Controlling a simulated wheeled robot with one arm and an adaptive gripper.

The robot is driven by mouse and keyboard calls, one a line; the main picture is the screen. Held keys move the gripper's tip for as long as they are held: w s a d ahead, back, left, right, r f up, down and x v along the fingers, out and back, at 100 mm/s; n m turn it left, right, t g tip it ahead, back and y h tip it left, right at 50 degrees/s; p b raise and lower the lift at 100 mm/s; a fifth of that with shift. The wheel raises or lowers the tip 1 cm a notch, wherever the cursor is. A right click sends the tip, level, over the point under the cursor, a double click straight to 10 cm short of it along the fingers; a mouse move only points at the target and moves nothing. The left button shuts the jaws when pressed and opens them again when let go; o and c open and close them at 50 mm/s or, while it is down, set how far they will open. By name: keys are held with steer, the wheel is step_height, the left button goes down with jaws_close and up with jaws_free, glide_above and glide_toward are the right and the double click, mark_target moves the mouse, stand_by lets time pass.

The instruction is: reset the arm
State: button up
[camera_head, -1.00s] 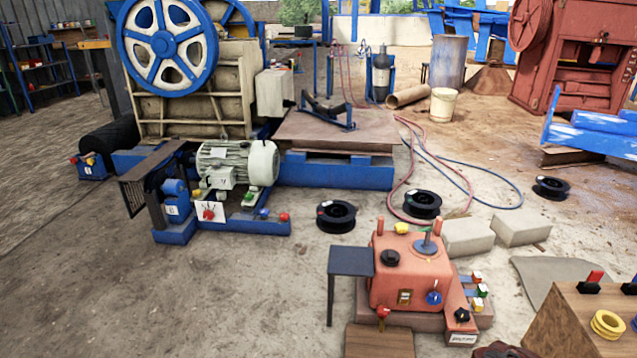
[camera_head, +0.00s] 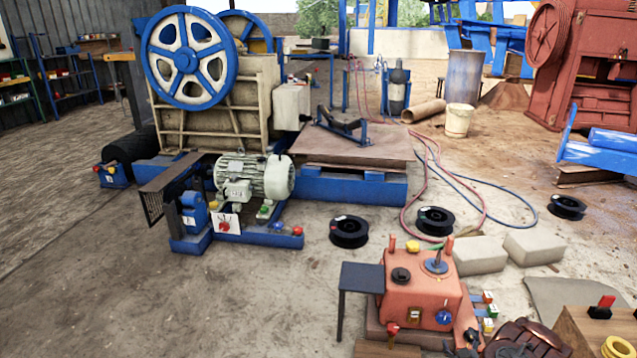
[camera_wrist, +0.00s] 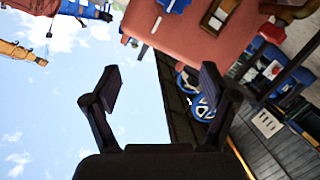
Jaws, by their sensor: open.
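My gripper (camera_wrist: 163,85) shows in the wrist view with its two black fingers spread wide apart. It is open, with nothing between the fingers. Behind the fingers are sky on the left and, at the top, the red-orange control box (camera_wrist: 180,40), seen at a tilt. In the head view the same box (camera_head: 422,290) stands low right of centre, with knobs, a lever and a switch. My gripper cannot be made out clearly in the head view. A dark brown ribbed shape (camera_head: 528,338) at the bottom edge there may be part of my arm; I cannot tell.
The jaw crusher with its blue flywheel (camera_head: 192,58) stands at the back left, a motor (camera_head: 262,177) before it. Black reels (camera_head: 349,232), concrete blocks (camera_head: 480,255) and a wooden stand (camera_head: 585,325) surround the box. Floor at the front left is clear.

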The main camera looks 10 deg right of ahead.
steer(key=w+a+r+g+y+p, duration=0.2)
steer(key=w+a+r+p, duration=0.25)
steer(key=w+r, duration=0.55)
steer(key=s+a+r+g+y+p, duration=0.1)
steer(key=s+a+r+g+p, duration=0.15)
steer(key=a+r, duration=0.5)
steer(key=s+a+r+g+p, duration=0.1)
steer(key=a+r+p, duration=0.25)
steer(key=r, duration=0.75)
steer(key=s+a+r+g+y+p, duration=0.1)
steer(key=a+r+g+p, duration=0.1)
steer(key=a+r, duration=0.6)
steer(key=s+a+r+m+g+p, duration=0.1)
steer(key=s+a+r+g+p, duration=0.15)
steer(key=s+a+r, duration=0.5)
steer(key=s+a+r+g+p, duration=0.2)
steer(key=s+r+p, duration=0.2)
steer(key=s+r, duration=0.75)
steer(key=s+a+r+g+p, duration=0.1)
steer(key=s+r, duration=0.3)
steer(key=s, duration=0.4)
steer(key=s+a+r+m+g+p, duration=0.1)
steer(key=s+a+r+g+p, duration=0.1)
steer(key=s, duration=0.6)
steer(key=s+a+r+m+g+p, duration=0.1)
steer(key=s+a+r+g+p, duration=0.1)
steer(key=s+r, duration=0.5)
steer(key=shift+s+a+p, duration=0.7)
steer(key=shift+s+p, duration=0.1)
steer(key=shift+s, duration=0.3)
